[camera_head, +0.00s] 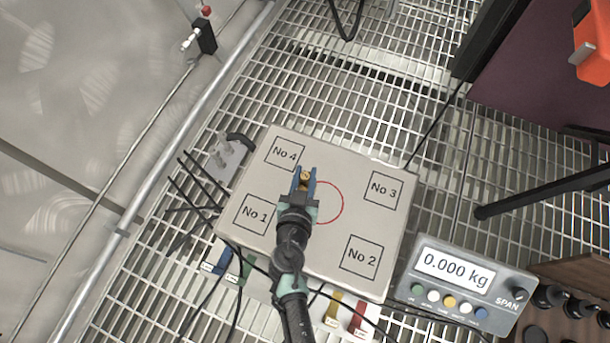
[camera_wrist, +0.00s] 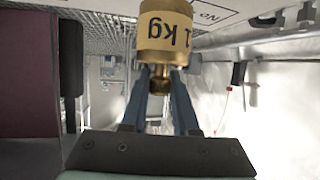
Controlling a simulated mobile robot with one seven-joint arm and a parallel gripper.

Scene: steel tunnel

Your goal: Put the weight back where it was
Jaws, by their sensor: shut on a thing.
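My gripper (camera_head: 305,178) is shut on a brass weight (camera_wrist: 170,30), which has a pale label reading "1 kg" upside down in the wrist view. The blue fingers pinch the weight at its knob end. In the head view only a small brass part of the weight (camera_head: 305,175) shows between the fingers. It is over the scale plate (camera_head: 320,262), between the No 4 square and the red circle (camera_head: 333,203). The plate bears squares No 1, No 2, No 3 and No 4, all empty. The scale display (camera_head: 455,269) reads 0.000 kg.
A wooden case (camera_head: 575,275) with several dark round weights stands at the lower right. Coloured tabs (camera_head: 357,318) and black cables lie along the plate's front edge. A dark bar (camera_head: 540,197) and a red item (camera_head: 592,40) are at the right. Metal grating surrounds the scale.

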